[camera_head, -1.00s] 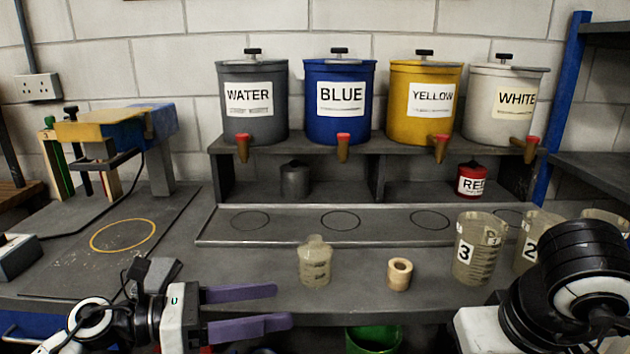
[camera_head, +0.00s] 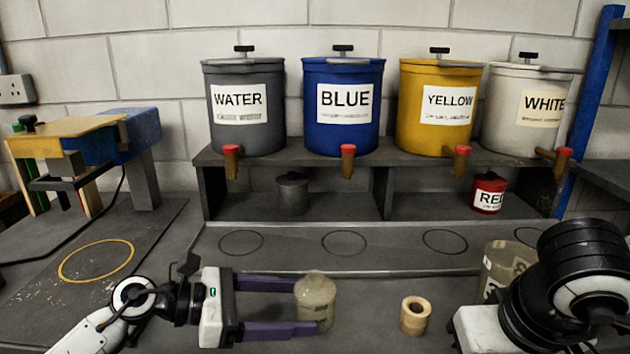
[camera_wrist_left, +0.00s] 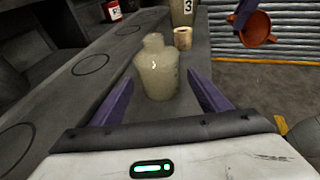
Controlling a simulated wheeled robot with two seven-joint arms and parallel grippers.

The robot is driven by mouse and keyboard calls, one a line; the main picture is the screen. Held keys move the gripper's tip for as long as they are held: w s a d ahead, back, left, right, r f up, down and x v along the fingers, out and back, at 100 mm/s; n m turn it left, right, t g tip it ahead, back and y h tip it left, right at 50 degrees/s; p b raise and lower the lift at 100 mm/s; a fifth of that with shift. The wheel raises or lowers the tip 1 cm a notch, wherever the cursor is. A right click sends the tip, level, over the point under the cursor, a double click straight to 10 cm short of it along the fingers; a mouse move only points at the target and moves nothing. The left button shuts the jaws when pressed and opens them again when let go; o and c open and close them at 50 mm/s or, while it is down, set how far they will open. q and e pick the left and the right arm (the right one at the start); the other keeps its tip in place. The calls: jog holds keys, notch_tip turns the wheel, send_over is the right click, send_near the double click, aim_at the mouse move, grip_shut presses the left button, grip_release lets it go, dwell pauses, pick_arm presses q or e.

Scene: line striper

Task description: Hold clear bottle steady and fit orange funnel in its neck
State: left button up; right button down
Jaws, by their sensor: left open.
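The clear bottle (camera_head: 318,295) stands upright on the bench, cloudy and pale, with a short neck at its top. My left gripper (camera_head: 304,306) is open, its purple fingers level and reaching to the bottle, one on each side. In the left wrist view the bottle (camera_wrist_left: 156,72) stands between and just beyond the fingertips, with gaps showing at both sides. The orange funnel (camera_wrist_left: 259,27) shows at the top right of the left wrist view, off the bench, at a purple finger of my right gripper (camera_wrist_left: 241,12). The head view hides that gripper and the funnel.
A tan tape roll (camera_head: 415,315) stands right of the bottle. A measuring cup (camera_head: 497,265) is farther right, partly behind my right arm. A shallow tray (camera_head: 290,262) with marked circles lies behind, below the labelled paint tanks.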

aim_at(296, 307)
pick_arm(q)
jog(key=shift+b+x, duration=0.45)
jog(key=shift+x, duration=1.3)
pick_arm(e)
jog(key=shift+f, duration=0.65)
pick_arm(q)
jog(key=c, duration=0.8)
jog(key=shift+o, duration=0.2)
pick_arm(e)
jog(key=w+a+r+m+t+y, duration=0.1)
jog(key=w+a+r+m+y, duration=0.3)
jog(key=w+a+r, duration=0.3)
jog(key=w+a+r+m+t+y, duration=0.2)
jog(key=w+a+r+m+y, duration=0.3)
jog(key=w, duration=0.6)
jog(key=shift+w+a+r+y, duration=0.4)
jog(key=shift+a+r, duration=0.65)
jog(key=shift+a, duration=0.7)
